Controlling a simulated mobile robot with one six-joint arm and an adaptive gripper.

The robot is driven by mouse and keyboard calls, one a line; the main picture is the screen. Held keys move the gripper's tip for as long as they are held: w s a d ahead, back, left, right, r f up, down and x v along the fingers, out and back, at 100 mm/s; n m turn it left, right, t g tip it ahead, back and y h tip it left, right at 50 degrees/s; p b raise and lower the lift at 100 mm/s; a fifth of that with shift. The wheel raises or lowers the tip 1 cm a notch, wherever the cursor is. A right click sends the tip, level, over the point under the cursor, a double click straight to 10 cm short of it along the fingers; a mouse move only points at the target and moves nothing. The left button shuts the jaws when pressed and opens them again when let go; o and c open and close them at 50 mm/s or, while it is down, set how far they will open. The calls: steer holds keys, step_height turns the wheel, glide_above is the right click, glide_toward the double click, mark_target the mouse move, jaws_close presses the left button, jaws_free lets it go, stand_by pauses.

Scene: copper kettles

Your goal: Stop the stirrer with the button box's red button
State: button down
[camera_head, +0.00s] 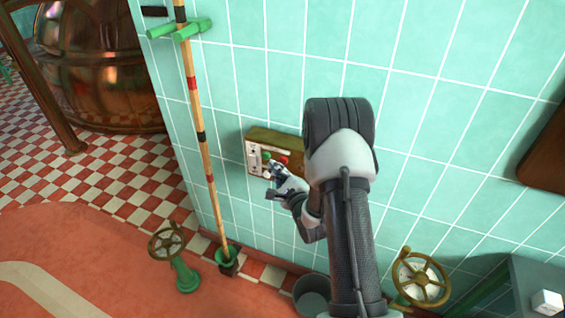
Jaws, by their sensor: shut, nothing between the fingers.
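The button box (258,139) is mounted on the teal tiled wall, with a brownish-olive top and a pale front plate. Its red button (283,159) shows on the front, to the right of a green button (266,156). My gripper (272,177) is shut and empty, right at the lower front of the box, just below the two buttons. I cannot tell whether its fingertips touch the box. My arm hides the right end of the box. The stirrer itself cannot be made out.
A striped pole (198,120) stands against the wall left of the box. Valve handwheels stand low at left (167,242) and right (421,278). A grey bucket (312,294) sits on the floor. A copper kettle (95,65) is at far left. The wall above the box is clear.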

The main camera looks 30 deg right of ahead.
steer(key=s+a, duration=0.1)
steer(key=a, duration=0.1)
steer(key=s+a, duration=0.2)
stand_by(0.6)
stand_by(0.7)
steer(key=s+a+r+n+g, duration=0.1)
steer(key=a+r+n+g, duration=0.4)
steer(key=r+n, duration=0.6)
steer(key=s+a+r+n+g, duration=0.2)
steer(key=s+n, duration=0.3)
steer(key=s, duration=0.5)
steer(key=s+a+r+n+g+y, duration=0.1)
steer(key=s+a+r+n+g, duration=0.2)
steer(key=s+n, duration=0.3)
steer(key=s+a+r+n+g, duration=0.2)
steer(key=s+a+n, duration=0.3)
steer(key=s, duration=1)
steer(key=shift+s+r+g+y, duration=0.3)
steer(key=shift+s+y, duration=0.05)
steer(key=shift+y, duration=0.05)
